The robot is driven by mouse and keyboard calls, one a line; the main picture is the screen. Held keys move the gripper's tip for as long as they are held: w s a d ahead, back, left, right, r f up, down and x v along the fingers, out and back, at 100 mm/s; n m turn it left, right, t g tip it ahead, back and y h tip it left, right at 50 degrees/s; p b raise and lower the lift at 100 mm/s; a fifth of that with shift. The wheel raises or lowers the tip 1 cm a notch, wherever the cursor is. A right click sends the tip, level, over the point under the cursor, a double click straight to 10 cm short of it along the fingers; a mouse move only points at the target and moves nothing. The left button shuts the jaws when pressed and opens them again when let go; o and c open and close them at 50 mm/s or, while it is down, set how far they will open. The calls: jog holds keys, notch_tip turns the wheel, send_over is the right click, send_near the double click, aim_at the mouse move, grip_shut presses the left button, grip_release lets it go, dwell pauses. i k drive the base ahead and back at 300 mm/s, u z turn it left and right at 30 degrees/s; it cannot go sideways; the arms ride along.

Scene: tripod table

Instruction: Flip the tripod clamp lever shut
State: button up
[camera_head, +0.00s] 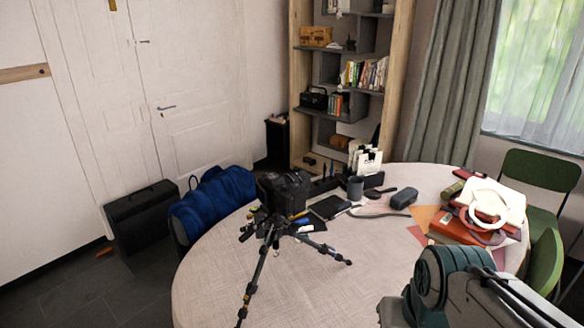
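A small black tripod (266,250) stands with its legs spread on the near left part of the round table (330,290). Small yellowish and blue parts show around the tripod's head, below the camera. The clamp lever is too small to make out, and I cannot tell whether it is open or shut. Teal and grey links of my arm show at the lower right, well apart from the tripod. My gripper is not in view.
Behind the tripod are a black notebook (329,207), a grey mug (355,188) and a dark case (404,197). Red books (465,228) and a white ring-shaped item lie at the right. The table's near middle is clear.

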aim_at(260, 225)
jog(key=u, duration=0.55)
jog(key=k, duration=0.6)
jog(key=u, duration=0.85)
jog(key=i, duration=0.8)
jog(key=z, duration=0.7)
jog(key=i, duration=0.55)
jog(key=z, duration=0.6)
